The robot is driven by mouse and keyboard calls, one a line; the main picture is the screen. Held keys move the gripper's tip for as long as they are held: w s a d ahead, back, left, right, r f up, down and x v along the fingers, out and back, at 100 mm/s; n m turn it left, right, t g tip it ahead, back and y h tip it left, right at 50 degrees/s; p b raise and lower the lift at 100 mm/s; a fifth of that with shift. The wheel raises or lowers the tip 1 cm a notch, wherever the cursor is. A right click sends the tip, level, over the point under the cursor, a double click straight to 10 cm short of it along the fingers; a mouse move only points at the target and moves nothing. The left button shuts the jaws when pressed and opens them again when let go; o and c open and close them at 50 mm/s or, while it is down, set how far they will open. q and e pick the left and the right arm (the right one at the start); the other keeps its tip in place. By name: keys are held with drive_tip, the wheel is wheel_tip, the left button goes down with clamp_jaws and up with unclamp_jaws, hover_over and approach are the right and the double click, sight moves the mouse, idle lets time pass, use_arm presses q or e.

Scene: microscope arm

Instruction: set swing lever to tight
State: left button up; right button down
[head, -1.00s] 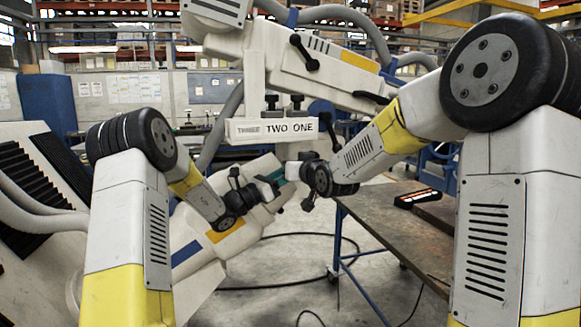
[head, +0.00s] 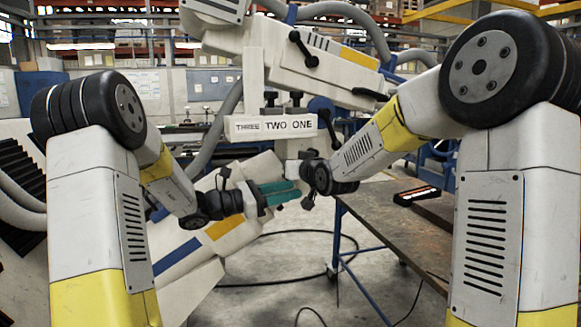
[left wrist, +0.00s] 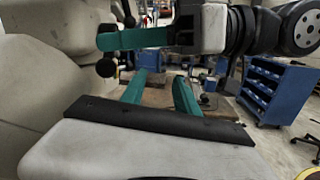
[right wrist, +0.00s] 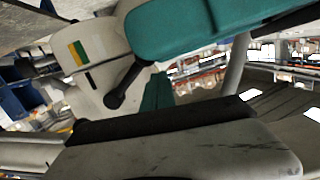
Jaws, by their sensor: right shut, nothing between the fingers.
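The pale microscope arm carries several black levers with round knobs. One lever (head: 304,50) is on its upper housing, another (head: 327,124) is beside the box marked THREE, TWO, ONE (head: 262,128). I cannot tell which is the swing lever, and no tight mark is readable. A black lever (right wrist: 125,85) also shows close in the right wrist view, beside my shut right gripper (right wrist: 156,92). My left gripper (head: 297,192) has its teal fingers apart and empty, below the box; they also show apart in the left wrist view (left wrist: 160,80). The right fingers are mostly hidden in the head view.
A work table (head: 385,225) with a black and orange object (head: 417,195) stands at the right. A pale machine body (head: 215,250) with blue and yellow stripes lies behind my left gripper. My two grippers are close together. Cables lie on the open floor.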

use_arm(q)
drive_tip(key=s+d+f+m+g+y, duration=0.25)
drive_tip(key=s+m+g+y, duration=0.35)
drive_tip(key=s+m, duration=0.75)
drive_tip(key=s+a+m+t+y, duration=0.4)
drive_tip(key=s+a+m+y, duration=0.4)
drive_tip(key=s+a, duration=0.3)
drive_tip(key=s, duration=0.4)
drive_tip(key=shift+s+a+y, duration=0.3)
drive_tip(key=shift+s+a, duration=0.05)
drive_tip(key=shift+s, duration=0.05)
use_arm(e)
drive_tip(key=f+n, duration=0.2)
drive_tip(key=d+f+n, duration=0.1)
drive_tip(key=f, duration=0.1)
drive_tip(key=shift+w+h, duration=0.25)
drive_tip(key=shift+h, duration=0.05)
drive_tip(key=shift+d+r, duration=0.1)
